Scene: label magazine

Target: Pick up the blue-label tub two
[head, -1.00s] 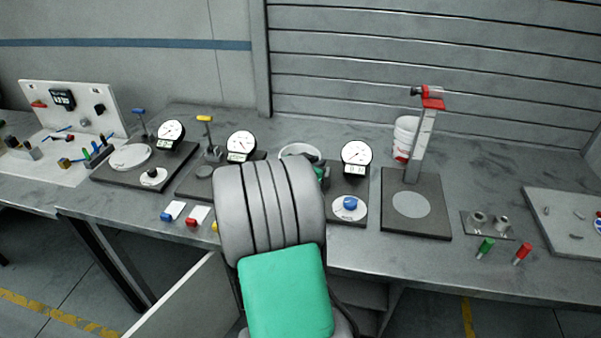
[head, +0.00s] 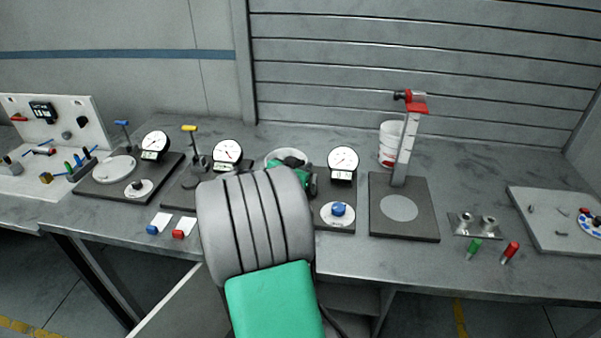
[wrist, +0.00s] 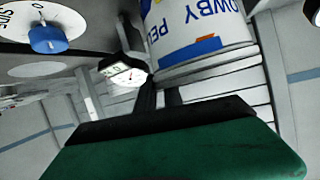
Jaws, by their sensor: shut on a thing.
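A white tub with blue lettering and an orange patch on its label (wrist: 195,30) fills the top of the wrist view, cut off by the frame edge. In the head view its pale round rim (head: 272,155) shows just beyond my arm, towards the back of the bench. My gripper (wrist: 160,92) is shut on this tub; its dark fingers reach to the tub's edge in the wrist view. In the head view my gripper (head: 291,162) is partly hidden by my arm. Whether the tub touches the bench is hidden.
Dial gauges on dark bases stand on both sides, the nearest gauge (head: 343,160) just right of my gripper. A height stand (head: 404,145) and a white tub with a red label (head: 388,157) are further right. Red and green cylinders (head: 510,252) lie near the front edge.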

